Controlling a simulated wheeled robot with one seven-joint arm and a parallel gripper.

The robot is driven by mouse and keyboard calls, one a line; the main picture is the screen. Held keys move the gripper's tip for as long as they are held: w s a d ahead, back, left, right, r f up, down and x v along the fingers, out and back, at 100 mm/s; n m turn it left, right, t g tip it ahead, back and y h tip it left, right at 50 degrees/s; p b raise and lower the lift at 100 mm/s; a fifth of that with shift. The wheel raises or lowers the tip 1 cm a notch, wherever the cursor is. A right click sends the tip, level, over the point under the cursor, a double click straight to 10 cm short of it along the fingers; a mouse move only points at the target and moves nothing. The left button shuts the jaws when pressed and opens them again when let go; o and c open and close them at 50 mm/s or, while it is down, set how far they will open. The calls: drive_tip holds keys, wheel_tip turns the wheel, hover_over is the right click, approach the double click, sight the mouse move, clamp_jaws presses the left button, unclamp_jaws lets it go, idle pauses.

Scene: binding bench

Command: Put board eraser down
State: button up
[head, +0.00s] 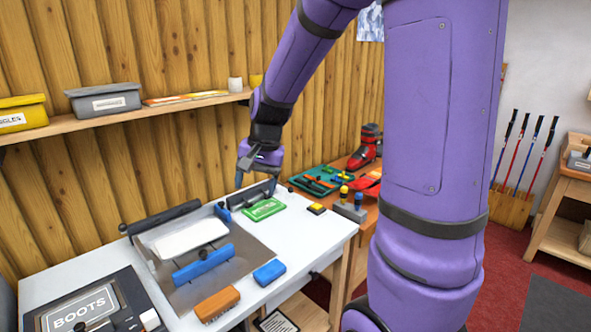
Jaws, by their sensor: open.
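My gripper (256,182) is open over the far side of the white bench (112,262), fingers pointing down. Below and between its fingers is a dark grey long object (258,193), partly hidden by them; I cannot tell if it touches them. A green flat box (264,210) lies just in front of it. Nothing is clearly held by the gripper.
A grey metal plate (255,250) carries a white pad (190,237) and a blue bar (203,264). An orange-brown brush (217,303) and a BOOTS box (85,312) lie nearer. Bench between the green box and blue block is clear.

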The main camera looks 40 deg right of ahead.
drive_tip(key=s+a+r+n+t+h, duration=0.1)
drive_tip(key=s+a+r+n, duration=0.2)
drive_tip(key=s+r, duration=0.3)
drive_tip(key=s+a+r+n+t+h, duration=0.1)
drive_tip(key=s+r+n, duration=0.4)
drive_tip(key=s, duration=0.9)
drive_tip(key=shift+a+r+n+t, duration=0.45)
drive_tip(key=shift+a+t, duration=0.35)
drive_tip(key=shift+a, duration=0.25)
drive_tip(key=shift+o, duration=0.2)
drive_tip(key=shift+w, duration=0.15)
